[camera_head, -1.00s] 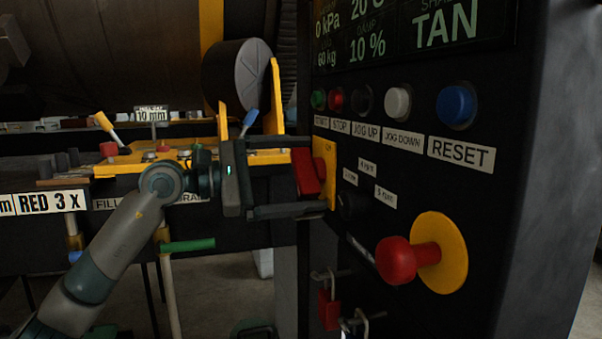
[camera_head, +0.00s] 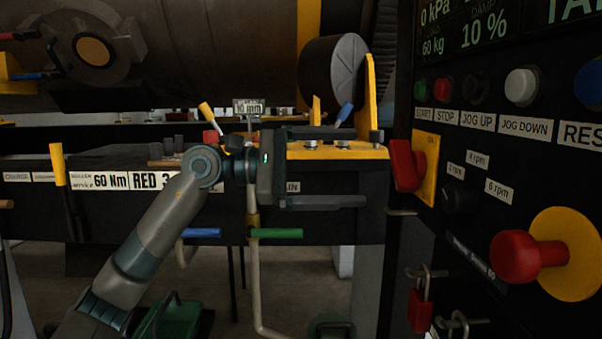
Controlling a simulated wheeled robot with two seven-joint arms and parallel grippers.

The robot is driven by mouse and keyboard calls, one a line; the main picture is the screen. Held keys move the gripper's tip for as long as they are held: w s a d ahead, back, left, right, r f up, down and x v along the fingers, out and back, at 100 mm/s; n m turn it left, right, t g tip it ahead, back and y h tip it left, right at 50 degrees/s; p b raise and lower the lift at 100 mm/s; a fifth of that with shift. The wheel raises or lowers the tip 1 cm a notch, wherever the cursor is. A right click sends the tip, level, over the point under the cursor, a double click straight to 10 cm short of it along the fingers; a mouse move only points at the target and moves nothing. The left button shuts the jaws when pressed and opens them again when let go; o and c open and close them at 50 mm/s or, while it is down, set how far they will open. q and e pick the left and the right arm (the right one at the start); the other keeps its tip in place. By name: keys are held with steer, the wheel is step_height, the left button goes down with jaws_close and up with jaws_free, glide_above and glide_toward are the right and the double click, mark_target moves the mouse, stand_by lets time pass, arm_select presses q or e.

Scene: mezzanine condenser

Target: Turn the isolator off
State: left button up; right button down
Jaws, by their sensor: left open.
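The isolator is a red handle (camera_head: 404,166) on a yellow plate (camera_head: 427,168), on the left edge of the dark control panel. The handle stands out from the plate and looks roughly upright, slightly tilted. Small lettering at the top of the plate is too small to read surely. My left gripper (camera_head: 372,168) is open and empty, left of the handle. Its two fingers point right, one above the other, with a gap between their tips and the handle. My right gripper is not in view.
A red mushroom button (camera_head: 515,258) on a yellow disc sticks out at lower right. A black selector knob (camera_head: 458,200) and a button row sit beside the isolator. Red padlocks (camera_head: 420,310) hang below. A yellow bench top (camera_head: 335,151) with an upright bracket lies behind the gripper.

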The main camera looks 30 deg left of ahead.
arm_select(q)
steer(key=b+v, duration=0.1)
steer(key=v, duration=0.6)
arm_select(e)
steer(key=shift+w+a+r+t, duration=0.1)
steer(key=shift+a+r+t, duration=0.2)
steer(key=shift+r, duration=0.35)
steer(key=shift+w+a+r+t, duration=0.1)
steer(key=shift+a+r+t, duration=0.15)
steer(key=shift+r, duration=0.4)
